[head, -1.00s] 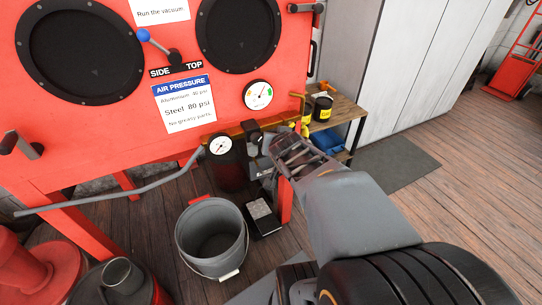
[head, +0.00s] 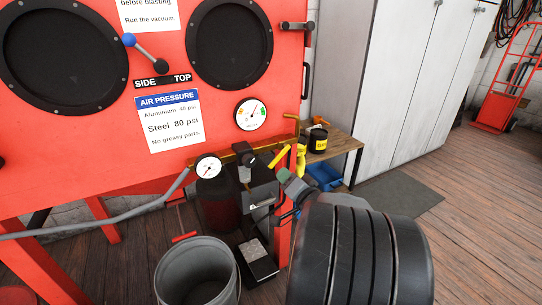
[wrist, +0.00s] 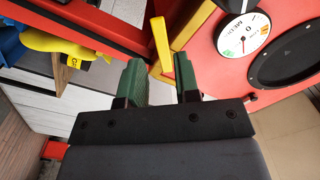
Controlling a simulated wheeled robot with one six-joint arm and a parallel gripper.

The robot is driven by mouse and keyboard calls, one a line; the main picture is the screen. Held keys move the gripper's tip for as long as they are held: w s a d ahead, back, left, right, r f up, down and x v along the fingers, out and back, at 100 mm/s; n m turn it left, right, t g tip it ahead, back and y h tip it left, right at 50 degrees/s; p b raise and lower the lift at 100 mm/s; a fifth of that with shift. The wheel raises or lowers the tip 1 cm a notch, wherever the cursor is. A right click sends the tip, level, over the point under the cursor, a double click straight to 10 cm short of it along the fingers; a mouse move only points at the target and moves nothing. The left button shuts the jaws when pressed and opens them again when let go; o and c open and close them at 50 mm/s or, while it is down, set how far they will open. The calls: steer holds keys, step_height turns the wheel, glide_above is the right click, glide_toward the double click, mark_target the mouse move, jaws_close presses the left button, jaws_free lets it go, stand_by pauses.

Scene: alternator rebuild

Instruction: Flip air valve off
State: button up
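The air valve shows as a yellow lever (head: 279,156) slanting beside the brass pipe on the red cabinet's lower right corner. In the wrist view the yellow lever (wrist: 160,45) lies ahead of my gripper (wrist: 158,78), roughly in line with the gap between its two green fingers. The fingers are apart, with nothing held between them. In the head view my gripper (head: 286,178) is just below and right of the lever; my wrist hides part of it. I cannot tell whether a finger touches the lever.
The red cabinet has a pressure gauge (head: 251,114) above the pipe. A regulator gauge (head: 208,167), grey hose (head: 110,225) and black filter unit (head: 259,192) are to the left. A bucket (head: 197,272) stands below. A wooden shelf (head: 343,143) is behind right.

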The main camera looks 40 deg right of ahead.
mark_target(274, 165)
steer(key=w+p, duration=0.1)
steer(key=w, duration=0.1)
steer(key=w+p, duration=0.1)
steer(key=w, duration=0.2)
steer(key=w+d+p, duration=0.1)
steer(key=w, duration=0.2)
steer(key=shift+w+f+p, duration=0.15)
steer(key=shift+p, duration=0.2)
steer(key=shift+w+d, duration=0.15)
steer(key=shift+w, duration=0.7)
jaws_close()
